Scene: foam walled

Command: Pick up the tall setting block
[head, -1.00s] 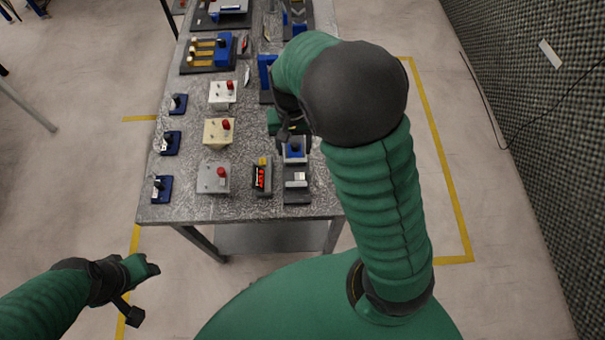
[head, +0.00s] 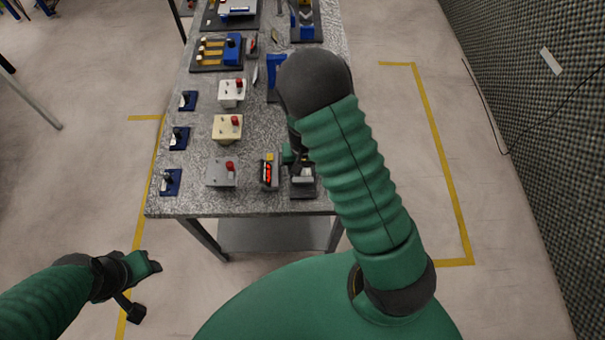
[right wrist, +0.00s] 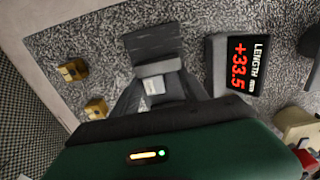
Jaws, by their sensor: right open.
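Two small brass blocks, one (right wrist: 73,70) nearer the table edge and another (right wrist: 96,107) nearer my wrist, stand on the left of the right wrist view. I cannot tell which is taller or whether either is the tall setting block. My arm hides them in the head view. My right gripper (head: 297,160) is open above the near right of the table. In the right wrist view its dark fingers (right wrist: 161,92) reach over a dark-based fixture (right wrist: 153,42) with a pale grey block, apart from the brass blocks. My left gripper (head: 146,264) hangs off the table; its jaws are unclear.
A red-digit length display (right wrist: 239,64) stands beside the fixture, and also shows in the head view (head: 269,172). Boxes with red knobs, such as the grey one (head: 221,173), and several small blue stands (head: 170,182) fill the left of the table (head: 200,203). A textured wall (head: 530,70) is at right.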

